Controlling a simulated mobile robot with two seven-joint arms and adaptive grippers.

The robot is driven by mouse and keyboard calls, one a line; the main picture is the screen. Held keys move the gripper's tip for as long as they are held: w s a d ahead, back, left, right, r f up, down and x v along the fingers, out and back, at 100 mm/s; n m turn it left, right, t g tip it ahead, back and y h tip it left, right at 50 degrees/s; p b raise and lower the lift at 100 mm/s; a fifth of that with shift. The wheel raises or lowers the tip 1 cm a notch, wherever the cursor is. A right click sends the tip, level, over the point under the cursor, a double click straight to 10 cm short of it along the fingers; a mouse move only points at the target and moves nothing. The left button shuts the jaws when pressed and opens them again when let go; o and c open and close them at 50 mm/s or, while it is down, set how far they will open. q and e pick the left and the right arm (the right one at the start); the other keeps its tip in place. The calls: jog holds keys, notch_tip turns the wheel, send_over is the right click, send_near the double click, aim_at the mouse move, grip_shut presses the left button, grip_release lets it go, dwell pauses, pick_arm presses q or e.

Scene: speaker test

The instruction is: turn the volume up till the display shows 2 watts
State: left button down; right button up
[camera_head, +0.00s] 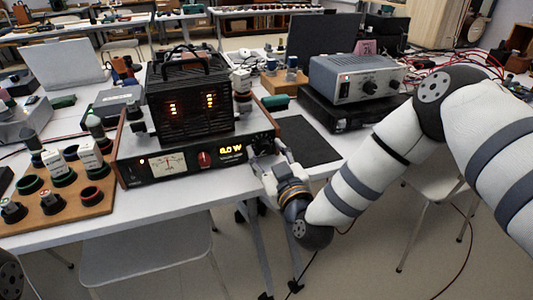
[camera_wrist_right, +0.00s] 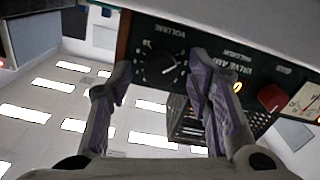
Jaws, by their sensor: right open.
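The amplifier (camera_head: 190,172) stands on the white table, with a black front panel. Its orange display (camera_head: 231,150) appears to read 0.0 W. In the right wrist view, which is upside down, the round black volume knob (camera_wrist_right: 160,68) sits beside the label VOLUME. My right gripper (camera_head: 266,154) is at the right end of the panel and hides the knob in the head view. In the wrist view the right gripper (camera_wrist_right: 158,86) is open, its purple fingers on either side of the knob, with gaps between; contact is not visible. My left gripper is not in view.
A red knob (camera_head: 204,158) and a meter (camera_head: 168,163) are on the same panel. A black caged unit (camera_head: 190,100) sits on top. A wooden board (camera_head: 60,205) with several parts is at left. A grey instrument (camera_head: 355,78) stands at back right, behind a dark mat (camera_head: 306,141).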

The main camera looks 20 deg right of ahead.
jog(key=shift+w, duration=0.2)
grip_shut()
jog(key=m+p, duration=0.1)
jog(key=m, duration=0.4)
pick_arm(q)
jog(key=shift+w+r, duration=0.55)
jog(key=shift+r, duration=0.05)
pick_arm(e)
jog(key=m, duration=0.5)
jog(key=shift+m, duration=0.4)
grip_release()
